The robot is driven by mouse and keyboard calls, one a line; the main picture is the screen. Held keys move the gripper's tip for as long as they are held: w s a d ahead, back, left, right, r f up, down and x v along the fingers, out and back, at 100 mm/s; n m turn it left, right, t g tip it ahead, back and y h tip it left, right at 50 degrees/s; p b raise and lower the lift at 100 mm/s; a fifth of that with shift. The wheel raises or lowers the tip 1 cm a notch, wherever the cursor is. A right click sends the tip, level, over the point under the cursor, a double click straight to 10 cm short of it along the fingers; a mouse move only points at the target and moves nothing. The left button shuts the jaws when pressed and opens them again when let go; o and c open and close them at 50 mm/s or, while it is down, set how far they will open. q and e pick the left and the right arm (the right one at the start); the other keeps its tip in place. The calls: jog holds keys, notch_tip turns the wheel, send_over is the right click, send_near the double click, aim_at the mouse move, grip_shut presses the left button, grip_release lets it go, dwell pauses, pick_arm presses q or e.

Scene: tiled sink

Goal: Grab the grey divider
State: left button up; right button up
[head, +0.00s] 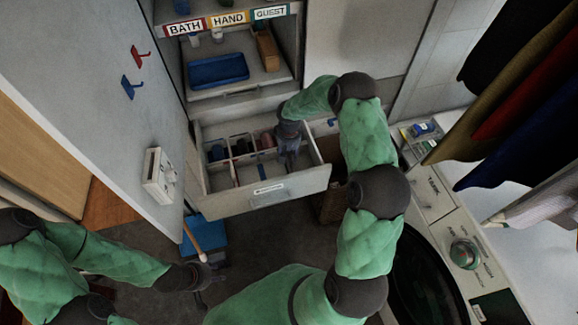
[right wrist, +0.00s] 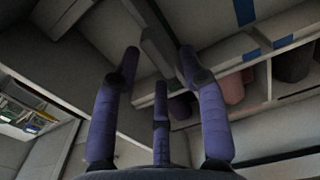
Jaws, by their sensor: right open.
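An open drawer (head: 225,207) of the tall cabinet holds thin grey-white dividers between its compartments. My right gripper (head: 287,158) reaches down into the right part of the drawer and hides what is directly below it. In the right wrist view its purple fingers (right wrist: 160,58) are spread open. A grey divider (right wrist: 158,42) shows between and beyond the fingertips; I cannot tell whether they touch it. My left gripper (head: 207,282) is low at the left, away from the drawer, too dark to tell its jaws.
Dark and reddish rolled items (head: 266,141) lie in the drawer's rear compartments. A blue tray (head: 218,70) sits on the shelf above. The open cabinet door (head: 110,110) stands left, a washing machine (head: 440,240) right. Clothes (head: 520,90) hang at the upper right.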

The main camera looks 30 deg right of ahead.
notch_tip(320, 180, down, 7)
jog(key=shift+d+r+b, duration=0.1)
jog(key=shift+r+b, duration=0.05)
jog(key=shift+b, duration=0.7)
jog(key=shift+r, duration=0.1)
grip_shut()
